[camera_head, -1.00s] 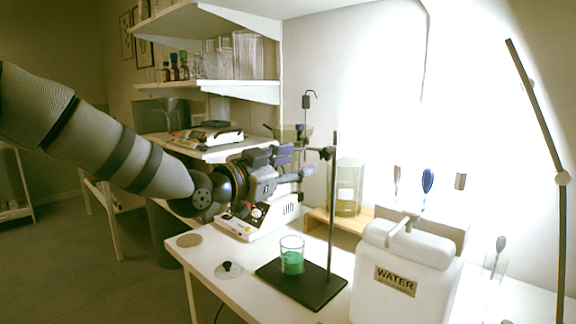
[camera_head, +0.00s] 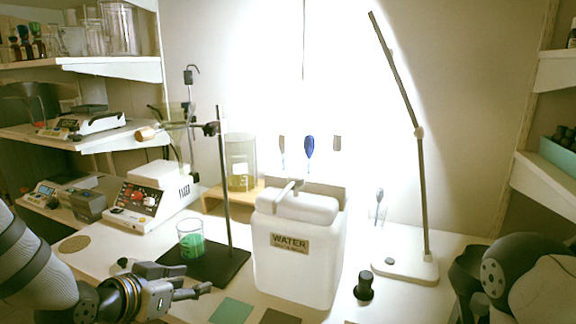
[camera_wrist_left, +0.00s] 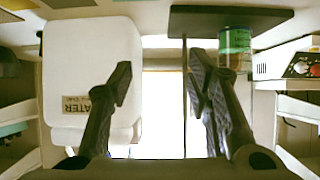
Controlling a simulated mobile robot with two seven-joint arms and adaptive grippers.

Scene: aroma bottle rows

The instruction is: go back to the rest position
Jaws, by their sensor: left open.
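My left gripper (camera_head: 198,281) is at the front left of the table in the head view, low and in front of the stand base. Its fingers point right and it is empty. The left wrist view shows the two fingers spread apart (camera_wrist_left: 160,80), with nothing between them. In that view the white water container (camera_wrist_left: 90,65) is left of the fingers, and the glass with green contents (camera_wrist_left: 235,42) is by the right finger. My right arm shows at the lower right edge of the head view; its gripper is not clearly visible.
The glass with green liquid (camera_head: 191,241) stands on the black stand base (camera_head: 226,266), by the upright rod (camera_head: 223,180). The water container (camera_head: 296,262) stands right of it. A black-knobbed item (camera_head: 364,286) and a lamp (camera_head: 404,268) are further right. A green mat (camera_head: 232,311) lies at the front.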

